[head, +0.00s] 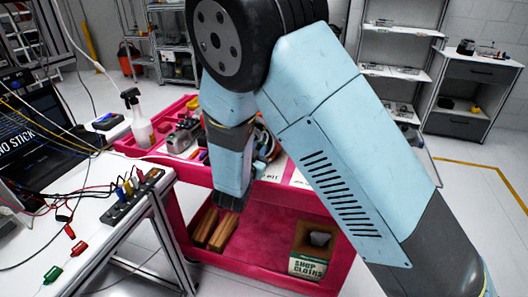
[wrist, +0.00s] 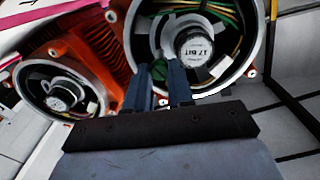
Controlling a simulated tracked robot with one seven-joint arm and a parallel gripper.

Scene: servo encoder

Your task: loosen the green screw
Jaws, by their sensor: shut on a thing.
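Two open round encoder housings show in the wrist view. The right one (wrist: 232,22) has a light ring wall, coloured wires and a central hub labelled 17 BIT (wrist: 193,47). The left one (wrist: 62,92) is set in an orange-red finned motor body (wrist: 82,38). The green screw (wrist: 158,69) is at the lower left of the right housing, partly hidden by my fingers. My gripper (wrist: 159,74) is shut on it, with a blue-grey finger on either side. In the head view my own arm covers the work spot, and the screw cannot be seen.
A pink cart (head: 268,232) stands ahead with a spray bottle (head: 138,117) and tools on top; a shop cloths box (head: 312,248) is below. A white bench (head: 90,220) with cables and a power strip (head: 133,196) is at left. Open floor lies at right.

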